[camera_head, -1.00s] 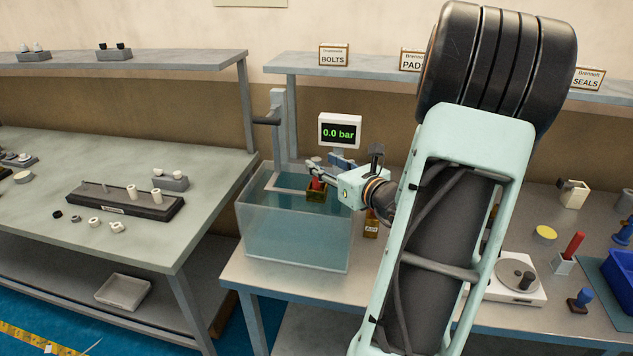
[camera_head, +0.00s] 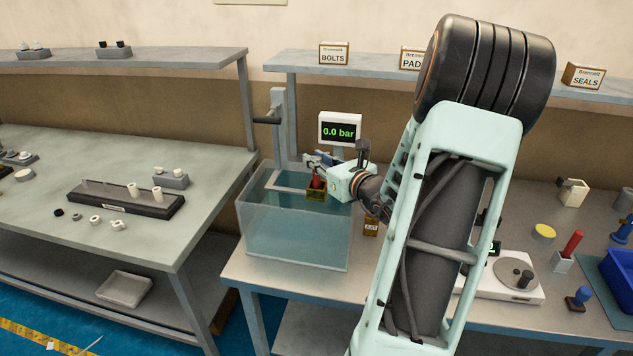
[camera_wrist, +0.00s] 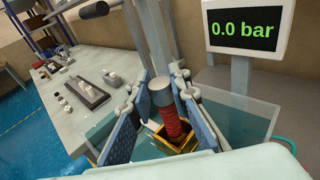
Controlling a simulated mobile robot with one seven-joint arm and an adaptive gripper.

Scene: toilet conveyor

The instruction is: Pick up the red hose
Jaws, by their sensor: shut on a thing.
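The red hose (camera_wrist: 171,122) is a short ribbed red piece with a grey cylindrical end (camera_wrist: 160,92). It stands in a square brass-coloured holder (camera_wrist: 187,141) at the water tank (camera_head: 295,238). In the head view the hose (camera_head: 317,183) is small, just above the holder (camera_head: 315,196). My gripper (camera_head: 318,168) reaches in from the right over the tank. In the wrist view its blue-padded fingers (camera_wrist: 163,100) lie on both sides of the hose, shut on it. The exact contact is hard to see.
A display (camera_head: 340,130) reading 0.0 bar stands just behind the tank. A grey post (camera_head: 279,130) rises at the tank's back left. The tank's clear walls surround the holder. A scale (camera_head: 507,281) and a blue bin (camera_head: 618,275) stand on the bench to the right.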

